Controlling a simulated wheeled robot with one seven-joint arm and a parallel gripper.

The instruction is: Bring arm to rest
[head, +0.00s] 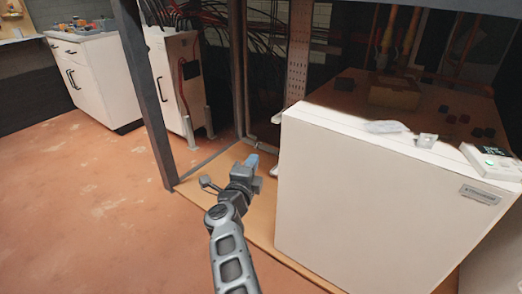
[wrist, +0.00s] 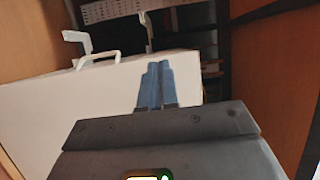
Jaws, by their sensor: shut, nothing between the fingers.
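My gripper (head: 253,160) is at the end of my raised arm in the head view, just left of the large white heat pump casing (head: 370,205). In the wrist view the two blue-grey fingers of my gripper (wrist: 156,84) lie side by side, shut and empty. Behind them is a white panel (wrist: 50,110) with a white handle (wrist: 97,59) on its top edge. I cannot tell whether the fingers touch the panel.
A dark metal post (head: 146,95) stands left of my arm. White cabinets (head: 95,75) stand at the back left. A small device with a green light (head: 492,162) sits on the casing. The reddish floor (head: 80,200) at left is clear.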

